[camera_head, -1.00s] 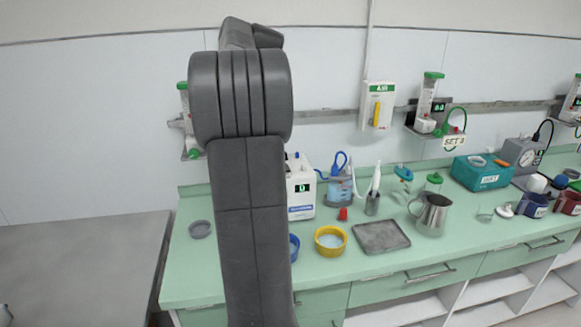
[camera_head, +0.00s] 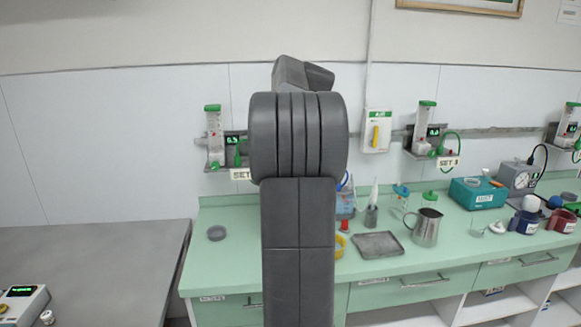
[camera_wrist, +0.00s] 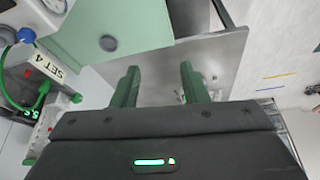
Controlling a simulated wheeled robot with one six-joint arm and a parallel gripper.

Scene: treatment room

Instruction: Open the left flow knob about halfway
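The left flowmeter (camera_head: 214,137) hangs on the wall rail, left of my arm. It has a green top, a clear tube and a lit green display. A small green knob (camera_head: 211,167) shows at its lower end; its setting is too small to tell. A sign beside it is partly hidden by my arm. The fingers are apart from the flowmeter. My arm hides my gripper in the head view.
The green counter (camera_head: 225,262) holds a grey dish (camera_head: 217,233), a metal jug (camera_head: 426,227) and a grey tray (camera_head: 376,245). A grey table (camera_head: 95,265) stands to the left. A second flowmeter (camera_head: 424,128) and a yellow-handled AIR box (camera_head: 377,131) are on the wall to the right.

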